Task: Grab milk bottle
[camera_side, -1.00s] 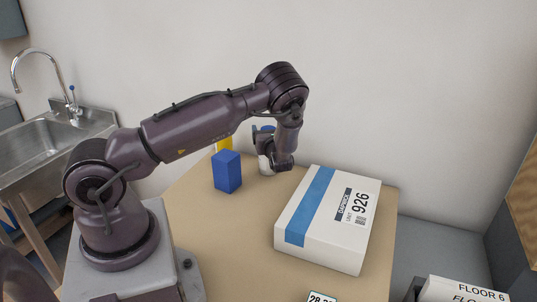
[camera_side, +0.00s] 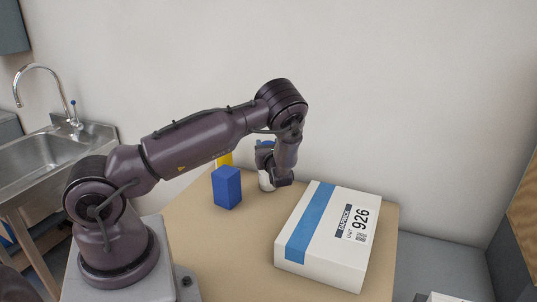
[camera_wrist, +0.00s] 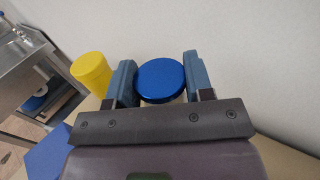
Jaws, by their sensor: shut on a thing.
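The milk bottle is white with a blue cap. In the wrist view its round blue cap (camera_wrist: 161,80) sits between the two blue-grey fingers of my gripper (camera_wrist: 160,82). In the side view the white lower part of the bottle (camera_side: 266,183) shows on or just above the far side of the table, upright and partly covered by my gripper (camera_side: 266,158). My gripper is shut on the bottle. I cannot tell whether the bottle's base touches the table.
A blue block (camera_side: 227,187) stands left of the bottle, with a yellow object (camera_side: 225,159) behind it. A large white parcel (camera_side: 330,235) lies to the right on the wooden table (camera_side: 225,255). A sink (camera_side: 50,160) is at the left. The wall (camera_side: 420,110) is close behind.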

